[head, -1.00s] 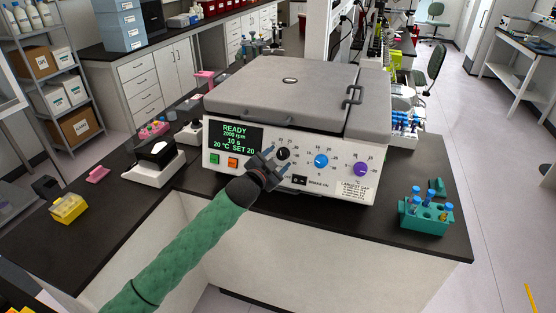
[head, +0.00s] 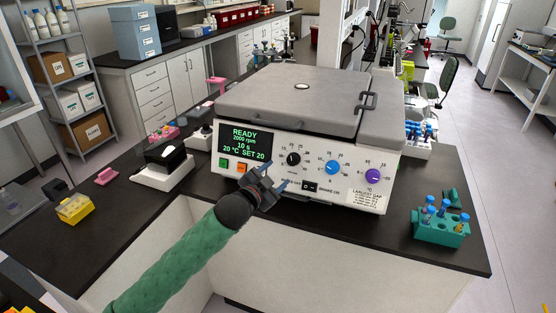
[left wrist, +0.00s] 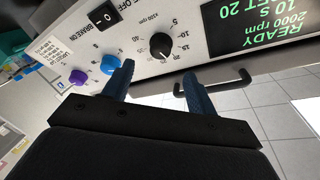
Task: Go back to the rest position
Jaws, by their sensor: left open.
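My left gripper (head: 272,186) is open and empty, just in front of the lower front panel of the centrifuge (head: 300,95). The centrifuge is a white box with a grey lid, and the lid is closed. Its display (head: 245,144) reads READY, 2000 rpm, 10 s, 20 °C SET 20. In the left wrist view the two blue fingers (left wrist: 160,92) stand apart with nothing between them. The black knob (left wrist: 162,47) and the panel lie beyond them, apart from the fingertips as far as I can tell. My right gripper is not in view.
A teal tube rack (head: 440,230) with blue-capped tubes stands on the black bench right of the centrifuge. A yellow rack (head: 75,209), a pink piece (head: 106,176) and a black-and-white device (head: 165,165) stand on the left. Free floor shows at the right.

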